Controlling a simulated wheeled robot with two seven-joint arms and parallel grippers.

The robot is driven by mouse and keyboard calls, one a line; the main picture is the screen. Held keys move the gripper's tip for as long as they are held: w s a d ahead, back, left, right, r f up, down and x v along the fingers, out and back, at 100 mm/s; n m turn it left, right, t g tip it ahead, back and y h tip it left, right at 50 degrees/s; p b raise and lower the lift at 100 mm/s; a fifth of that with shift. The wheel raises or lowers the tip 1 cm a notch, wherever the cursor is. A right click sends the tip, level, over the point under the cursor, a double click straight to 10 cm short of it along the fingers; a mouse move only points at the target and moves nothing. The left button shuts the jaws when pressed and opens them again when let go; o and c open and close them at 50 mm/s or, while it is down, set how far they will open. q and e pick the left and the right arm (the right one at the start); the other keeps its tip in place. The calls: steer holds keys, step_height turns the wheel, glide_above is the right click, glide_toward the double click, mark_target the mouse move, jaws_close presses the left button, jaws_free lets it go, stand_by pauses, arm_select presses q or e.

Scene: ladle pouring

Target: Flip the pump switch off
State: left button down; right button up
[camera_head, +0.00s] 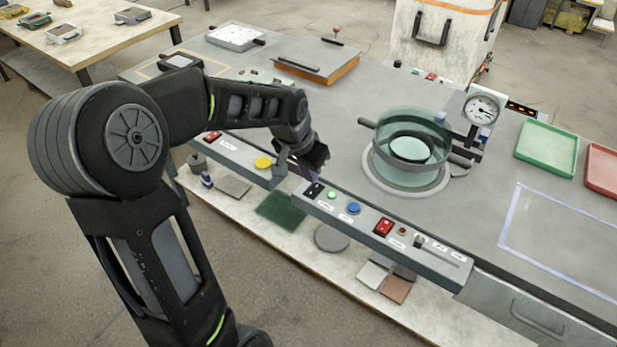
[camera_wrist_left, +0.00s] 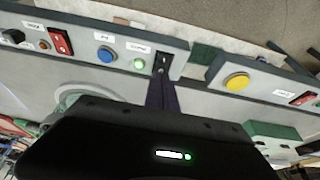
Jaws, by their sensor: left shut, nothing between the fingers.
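A black switch (camera_head: 314,190) sits at the left end of the long control panel (camera_head: 440,268) on the bench's front edge. It also shows in the left wrist view (camera_wrist_left: 161,62), with small print beside it that I cannot read surely. A red rocker switch (camera_head: 383,227) is further right on the same panel. My left gripper (camera_head: 312,176) is shut and empty. Its fingertips are right at the black switch; in the left wrist view (camera_wrist_left: 162,84) they overlap its lower edge, and I cannot tell whether they touch. My right gripper is not in view.
A green button (camera_head: 332,195) and a blue button (camera_head: 353,208) are close beside the switch. A second panel (camera_head: 230,154) with a yellow button (camera_head: 263,162) stands to the left across a gap. A glass vessel (camera_head: 410,160) and a gauge (camera_head: 482,108) stand behind.

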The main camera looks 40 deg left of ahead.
arm_select(q)
steer(key=v, duration=0.9)
steer(key=shift+r, duration=0.15)
steer(key=shift+w+d+r+b, duration=0.15)
steer(key=shift+w+b, duration=0.55)
steer(key=shift+b, duration=0.4)
